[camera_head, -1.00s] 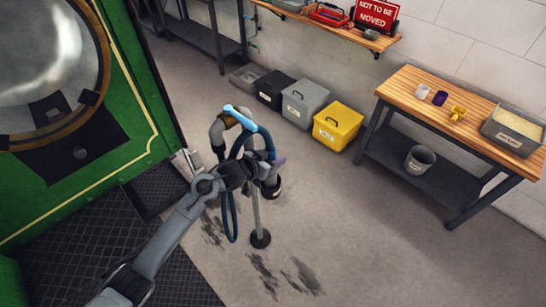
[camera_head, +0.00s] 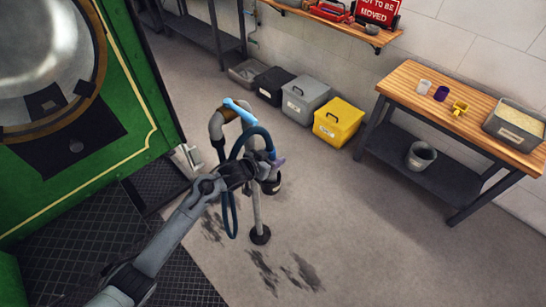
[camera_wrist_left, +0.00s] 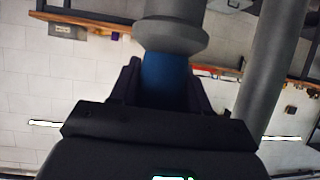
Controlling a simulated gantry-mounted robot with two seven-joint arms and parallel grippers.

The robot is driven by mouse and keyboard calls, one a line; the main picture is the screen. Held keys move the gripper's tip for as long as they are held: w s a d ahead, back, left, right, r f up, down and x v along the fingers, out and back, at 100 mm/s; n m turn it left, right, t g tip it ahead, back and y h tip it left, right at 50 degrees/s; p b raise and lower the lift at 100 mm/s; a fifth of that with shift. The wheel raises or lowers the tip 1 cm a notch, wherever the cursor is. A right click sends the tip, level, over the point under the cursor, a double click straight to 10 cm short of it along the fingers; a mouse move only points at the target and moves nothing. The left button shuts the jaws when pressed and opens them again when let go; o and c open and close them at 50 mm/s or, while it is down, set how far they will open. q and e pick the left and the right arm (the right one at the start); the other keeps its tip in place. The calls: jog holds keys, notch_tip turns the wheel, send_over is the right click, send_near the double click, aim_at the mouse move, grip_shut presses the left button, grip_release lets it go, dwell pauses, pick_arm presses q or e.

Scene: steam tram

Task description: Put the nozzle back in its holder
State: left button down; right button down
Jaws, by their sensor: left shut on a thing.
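A grey upright stand (camera_head: 257,212) with a bent pipe (camera_head: 216,126) at its top stands on the floor in the middle of the head view. A light-blue part (camera_head: 239,112) lies on the bend, and a dark-blue hose (camera_head: 233,213) loops down beside it. My left gripper (camera_head: 268,166) is at the stand, shut. In the left wrist view its dark fingers (camera_wrist_left: 166,88) close on a blue part (camera_wrist_left: 166,75) below a thick grey collar (camera_wrist_left: 170,37), seemingly the nozzle. The gripper hides much of it. I cannot tell whether it sits in the holder. My right gripper is out of view.
A green locomotive front (camera_head: 150,105) is close on the left. A wooden-topped bench (camera_head: 410,80) stands right. A grey bin (camera_head: 306,99) and a yellow bin (camera_head: 338,123) line the wall. The floor (camera_head: 360,230) right of the stand is clear.

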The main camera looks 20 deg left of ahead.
pick_arm(q)
jog(key=shift+f, duration=0.15)
dwell(0.3)
jog(key=c, duration=0.6)
grip_release()
jog(key=shift+o, duration=0.7)
jog(key=shift+f, duration=0.2)
jog(key=shift+s+a+r, duration=0.15)
jog(key=shift+s+r, duration=0.1)
jog(key=shift+s, duration=0.15)
jog(key=p+v, duration=0.2)
jog(key=v, duration=0.8)
